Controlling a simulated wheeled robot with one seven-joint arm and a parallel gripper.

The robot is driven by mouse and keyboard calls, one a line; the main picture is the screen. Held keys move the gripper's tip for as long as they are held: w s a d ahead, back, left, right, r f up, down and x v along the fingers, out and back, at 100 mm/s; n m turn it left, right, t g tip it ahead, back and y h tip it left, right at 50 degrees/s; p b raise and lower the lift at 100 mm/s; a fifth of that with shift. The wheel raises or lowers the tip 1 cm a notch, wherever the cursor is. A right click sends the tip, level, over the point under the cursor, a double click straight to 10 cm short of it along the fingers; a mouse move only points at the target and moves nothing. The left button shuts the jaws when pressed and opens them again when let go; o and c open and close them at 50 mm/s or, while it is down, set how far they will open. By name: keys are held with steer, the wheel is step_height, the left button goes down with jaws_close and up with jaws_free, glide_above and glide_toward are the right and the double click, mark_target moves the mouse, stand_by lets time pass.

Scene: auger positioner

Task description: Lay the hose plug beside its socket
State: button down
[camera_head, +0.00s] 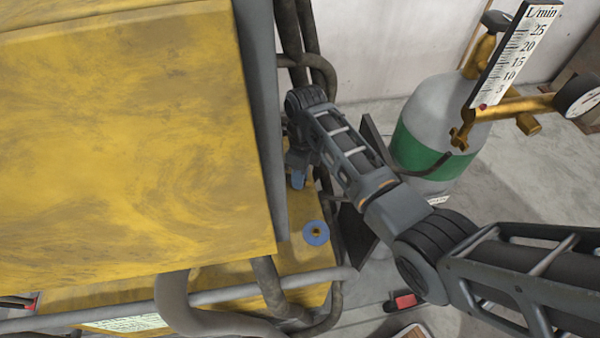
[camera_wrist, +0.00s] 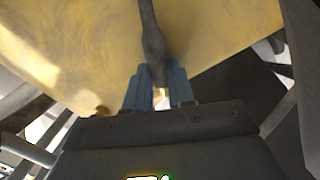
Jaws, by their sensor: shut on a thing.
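My gripper (camera_wrist: 160,92) is shut on the hose plug (camera_wrist: 161,99). Its two blue fingers hold the plug between them. The plug's brass end shows at the fingers, and its dark hose (camera_wrist: 152,38) runs up out of the wrist view. In the head view my gripper (camera_head: 298,179) is beside the grey edge of the tall yellow housing, largely hidden by my arm, and the plug cannot be made out. A blue ring with a brass centre (camera_head: 316,233), which looks like the socket, is on the low yellow surface, below and slightly right of my gripper and apart from it.
The large yellow housing (camera_head: 130,130) fills the left. Thick grey pipes (camera_head: 240,295) run along the low yellow deck (camera_head: 215,278). A gas cylinder (camera_head: 425,140) with a green band and a gauge stands to the right. A red object (camera_head: 404,301) is at the bottom.

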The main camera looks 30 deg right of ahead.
steer(key=shift+f, duration=0.15)
steer(key=c, duration=1)
jaws_free()
steer(key=shift+o, duration=0.2)
step_height(320, 180, up, 12)
steer(key=w+d, duration=0.1)
steer(key=shift+w+d+p, duration=0.2)
steer(key=shift+p, duration=0.2)
